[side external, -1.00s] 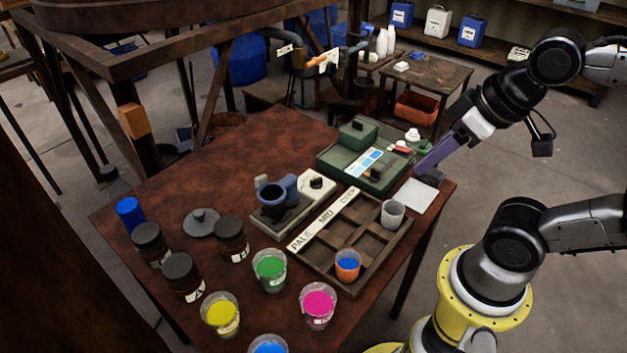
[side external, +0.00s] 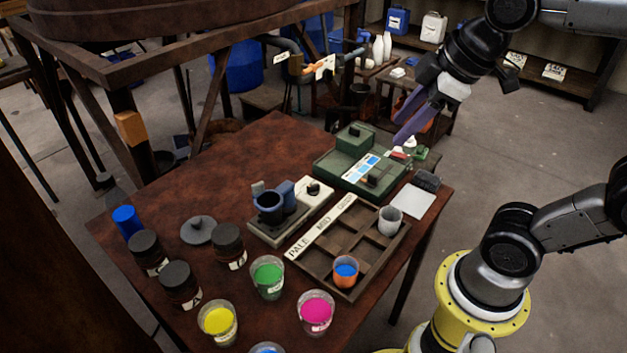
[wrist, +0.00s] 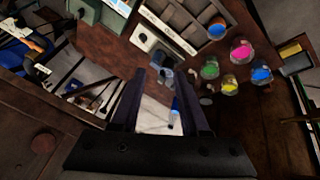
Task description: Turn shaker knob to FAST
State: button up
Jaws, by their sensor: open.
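The shaker is a low unit with a dark blue cup (side external: 269,205) clamped on its grey base (side external: 266,234). Its white panel (side external: 322,200) carries a small black knob (side external: 313,188). The panel also shows in the wrist view (wrist: 143,37). The knob's setting and any FAST mark are too small to read. My gripper (side external: 398,140) has purple fingers and hangs in the air behind and right of the shaker, above the green box. In the wrist view, the fingers (wrist: 160,76) are apart with nothing held between them.
A green box (side external: 343,172) stands behind the shaker. A wooden compartment tray (side external: 338,272) lies to its right, holding a grey cup (side external: 390,219) and an orange cup (side external: 346,270). Paint cups and dark jars (side external: 179,284) fill the front. The table's back left is clear.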

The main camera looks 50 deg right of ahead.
jog(key=w+n+g, duration=0.1)
jog(key=w+n, duration=0.2)
jog(key=w, duration=0.5)
jog(key=n+g, duration=0.3)
jog(key=g, duration=0.1)
send_over(313, 185)
notch_tip(313, 185, down, 13)
notch_tip(313, 185, down, 15)
jog(key=shift+r, duration=0.2)
grip_shut()
